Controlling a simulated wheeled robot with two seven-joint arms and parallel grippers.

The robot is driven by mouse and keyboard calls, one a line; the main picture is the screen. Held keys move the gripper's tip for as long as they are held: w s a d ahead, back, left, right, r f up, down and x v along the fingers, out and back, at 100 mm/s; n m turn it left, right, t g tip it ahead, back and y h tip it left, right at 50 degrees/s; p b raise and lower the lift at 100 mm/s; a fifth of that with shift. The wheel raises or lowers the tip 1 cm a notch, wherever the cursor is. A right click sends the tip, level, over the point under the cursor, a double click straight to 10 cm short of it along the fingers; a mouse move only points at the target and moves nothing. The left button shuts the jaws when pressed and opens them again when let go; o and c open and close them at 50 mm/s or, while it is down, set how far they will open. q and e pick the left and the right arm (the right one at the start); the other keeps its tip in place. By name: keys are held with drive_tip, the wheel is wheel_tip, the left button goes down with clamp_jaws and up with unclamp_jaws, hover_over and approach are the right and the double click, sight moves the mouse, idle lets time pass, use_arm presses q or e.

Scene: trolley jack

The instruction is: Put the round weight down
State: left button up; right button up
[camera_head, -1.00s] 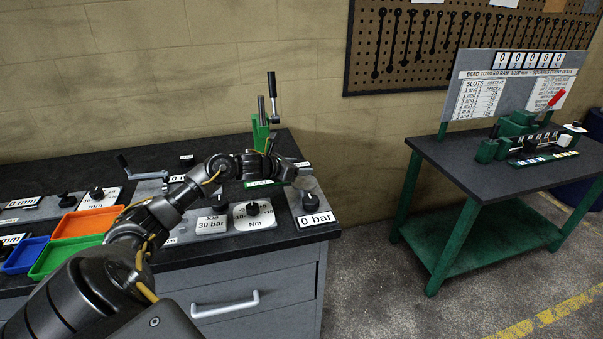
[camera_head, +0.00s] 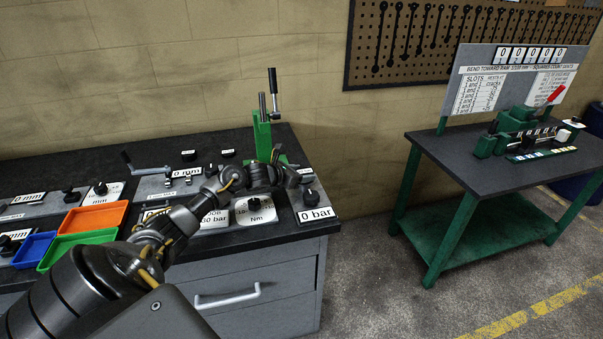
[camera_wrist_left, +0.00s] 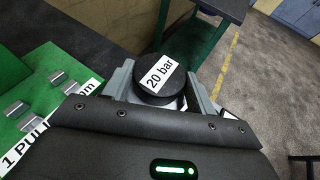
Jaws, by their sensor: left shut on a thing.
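The round weight (camera_wrist_left: 150,92) is a black disc with a white "20 bar" label on top. In the left wrist view it sits between the two grey fingers of my left gripper, which is shut on it. In the head view my left gripper (camera_head: 290,177) is over the right end of the dark bench, in front of the green jack (camera_head: 263,138). The weight cannot be made out clearly there. In the wrist view a green plate (camera_wrist_left: 40,115) with small metal clips lies left of the gripper. My right gripper is not in view.
Black discs (camera_head: 188,155) lie at the back of the bench (camera_head: 120,160). Dial plates, including one marked "0 bar" (camera_head: 316,215), line its front. Orange (camera_head: 93,218), green and blue trays are at left. A separate green-legged table (camera_head: 475,165) stands right across open floor.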

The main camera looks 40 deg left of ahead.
use_arm(q)
drive_tip(key=o, duration=0.9)
drive_tip(key=shift+f, duration=0.15)
drive_tip(key=o, duration=0.4)
drive_tip(key=shift+o, duration=0.2)
drive_tip(key=shift+r, duration=0.25)
drive_tip(key=shift+s+a, duration=0.1)
drive_tip(key=shift+s, duration=0.2)
drive_tip(key=b+v, duration=0.2)
drive_tip(key=v, duration=0.9)
drive_tip(key=shift+s+b, duration=0.2)
drive_tip(key=shift+b, duration=0.2)
drive_tip(key=shift+r, duration=0.15)
